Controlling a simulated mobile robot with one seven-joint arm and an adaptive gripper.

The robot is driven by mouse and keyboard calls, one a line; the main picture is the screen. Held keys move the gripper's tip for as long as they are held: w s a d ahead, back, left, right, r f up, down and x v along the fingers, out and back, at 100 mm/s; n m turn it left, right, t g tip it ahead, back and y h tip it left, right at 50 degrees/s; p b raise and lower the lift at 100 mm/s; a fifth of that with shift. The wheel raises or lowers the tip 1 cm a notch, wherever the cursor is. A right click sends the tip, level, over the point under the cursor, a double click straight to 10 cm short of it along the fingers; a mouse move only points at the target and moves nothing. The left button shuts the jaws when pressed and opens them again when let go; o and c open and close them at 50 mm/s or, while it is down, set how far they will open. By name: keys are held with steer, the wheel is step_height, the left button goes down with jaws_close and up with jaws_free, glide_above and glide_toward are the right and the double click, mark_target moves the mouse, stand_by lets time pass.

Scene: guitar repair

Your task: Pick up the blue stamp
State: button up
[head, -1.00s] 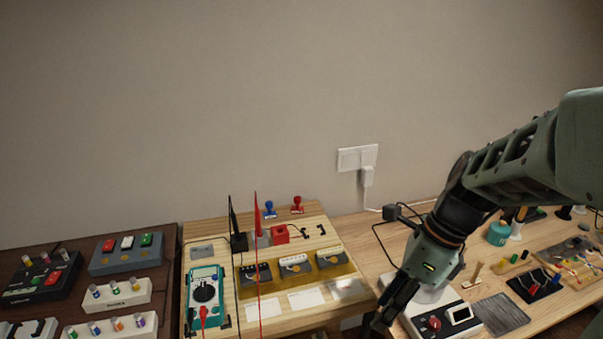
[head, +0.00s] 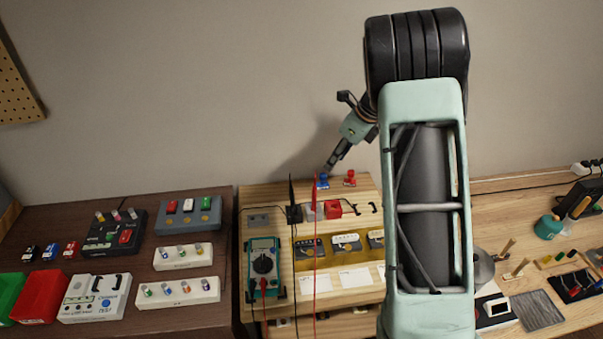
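The blue stamp (head: 322,182) stands near the back edge of the light wooden board (head: 262,196) in the head view. A red stamp (head: 350,178) stands just to its right. My gripper (head: 329,168) points down and left, with its tips right at the top of the blue stamp. I cannot tell whether the tips touch the stamp or whether the fingers are apart. The upper part of the stamp is partly covered by the fingertips.
A red probe (head: 315,245) and a black probe (head: 291,195) rise close to the left of the stamp. A red box (head: 333,208) sits in front of it. The wall is close behind. My arm covers the right side of the board.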

mark_target(323, 174)
steer(key=x, duration=0.5)
steer(key=shift+w+a+f, duration=0.1)
steer(key=shift+w+f, duration=0.05)
steer(key=shift+w, duration=0.05)
steer(key=x, duration=0.2)
steer(key=w+p+x, duration=0.1)
steer(key=x, duration=0.1)
steer(key=shift+w+a+f, duration=0.1)
steer(key=shift+w+f, duration=0.1)
steer(key=shift+f, duration=0.4)
steer(key=shift+c, duration=0.3)
jaws_close()
